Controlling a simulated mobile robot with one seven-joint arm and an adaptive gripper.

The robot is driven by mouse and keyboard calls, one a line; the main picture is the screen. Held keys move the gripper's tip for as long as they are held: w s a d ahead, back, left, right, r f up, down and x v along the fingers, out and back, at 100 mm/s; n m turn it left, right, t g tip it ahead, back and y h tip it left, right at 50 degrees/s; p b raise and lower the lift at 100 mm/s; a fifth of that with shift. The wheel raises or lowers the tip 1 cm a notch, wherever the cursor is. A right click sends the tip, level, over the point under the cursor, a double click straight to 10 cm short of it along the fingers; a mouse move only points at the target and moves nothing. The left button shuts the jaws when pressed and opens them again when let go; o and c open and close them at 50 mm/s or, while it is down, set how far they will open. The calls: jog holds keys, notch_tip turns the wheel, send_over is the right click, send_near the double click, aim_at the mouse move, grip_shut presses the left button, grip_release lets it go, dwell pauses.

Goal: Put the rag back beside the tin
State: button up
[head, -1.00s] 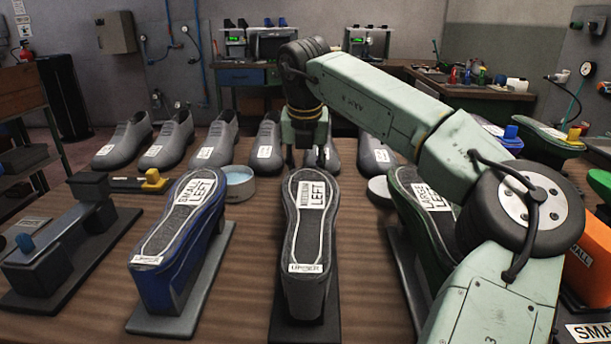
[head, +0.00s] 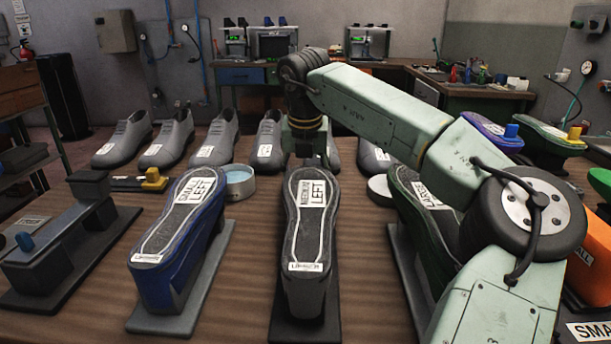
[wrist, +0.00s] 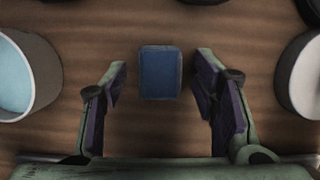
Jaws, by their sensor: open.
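A small blue rectangular piece, apparently the folded rag (wrist: 160,73), lies on the wooden bench in the wrist view. My gripper (wrist: 161,66) is open, with one finger on each side of the rag and gaps between. A round tin with pale blue contents (wrist: 38,75) stands left of the rag; the tin also shows in the head view (head: 240,183). In the head view my fingers and the rag are hidden behind the middle shoe form.
The form marked MEDIUM LEFT (head: 309,235) stands in front of my gripper. A blue form (head: 180,235) and a green form (head: 425,210) flank it. Grey shoes (head: 220,140) line the back. A pale round container (wrist: 303,75) stands to the right of the rag.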

jog(key=shift+r, duration=0.3)
jog(key=v, duration=1.1)
jog(key=shift+s+r, duration=0.2)
jog(key=shift+r, duration=0.15)
